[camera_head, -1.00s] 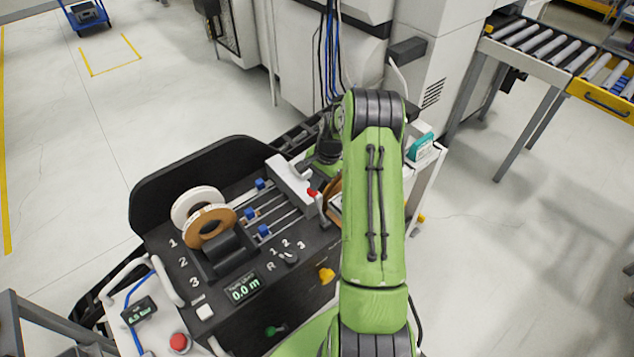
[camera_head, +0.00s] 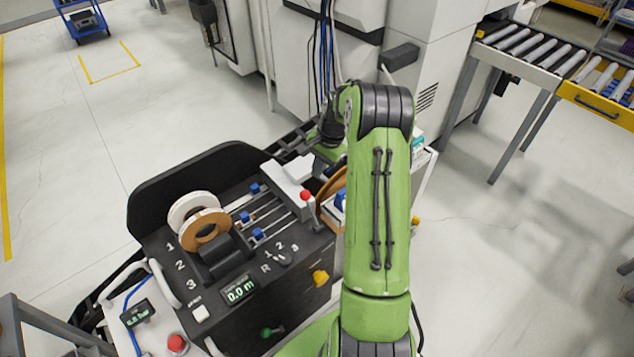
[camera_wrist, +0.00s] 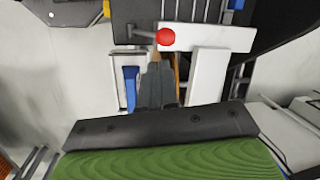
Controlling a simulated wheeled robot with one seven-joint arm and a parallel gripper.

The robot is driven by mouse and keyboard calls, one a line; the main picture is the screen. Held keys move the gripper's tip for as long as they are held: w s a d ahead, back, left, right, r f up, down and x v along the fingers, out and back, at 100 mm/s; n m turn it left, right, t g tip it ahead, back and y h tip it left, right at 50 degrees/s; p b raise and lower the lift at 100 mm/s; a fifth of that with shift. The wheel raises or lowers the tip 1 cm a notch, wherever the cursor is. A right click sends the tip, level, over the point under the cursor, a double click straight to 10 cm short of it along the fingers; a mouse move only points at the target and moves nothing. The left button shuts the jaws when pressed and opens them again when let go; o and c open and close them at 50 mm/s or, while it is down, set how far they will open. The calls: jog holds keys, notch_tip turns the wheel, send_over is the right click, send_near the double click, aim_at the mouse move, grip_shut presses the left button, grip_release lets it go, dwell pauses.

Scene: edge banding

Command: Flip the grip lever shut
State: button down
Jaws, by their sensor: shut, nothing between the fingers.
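The grip lever has a red ball knob (camera_head: 305,196) and stands at the near right end of the white clamp block (camera_head: 283,182) on the dark banding machine. In the wrist view the red knob (camera_wrist: 165,37) is just beyond my fingertips, on a thin dark rod by a white plate (camera_wrist: 218,37). My gripper (camera_wrist: 156,62) is shut and empty, its dark fingers pointing at the knob. A small gap seems to lie between them, but I cannot be sure they are apart. In the head view my green arm hides the fingers.
White and brown tape rolls (camera_head: 205,228) stand on the machine, left of blue-knobbed guide rods (camera_head: 258,234). A brown disc (camera_head: 330,188) sits right of the lever, partly behind my arm. A selector knob (camera_head: 284,258) and yellow knob (camera_head: 320,277) are nearer. Open floor lies right.

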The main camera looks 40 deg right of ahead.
jog(key=r, duration=0.1)
jog(key=w+r, duration=0.1)
jog(key=r, duration=0.1)
jog(key=w+r, duration=0.1)
jog(key=shift+d+r, duration=0.25)
jog(key=shift+d, duration=0.1)
jog(key=shift+s, duration=0.1)
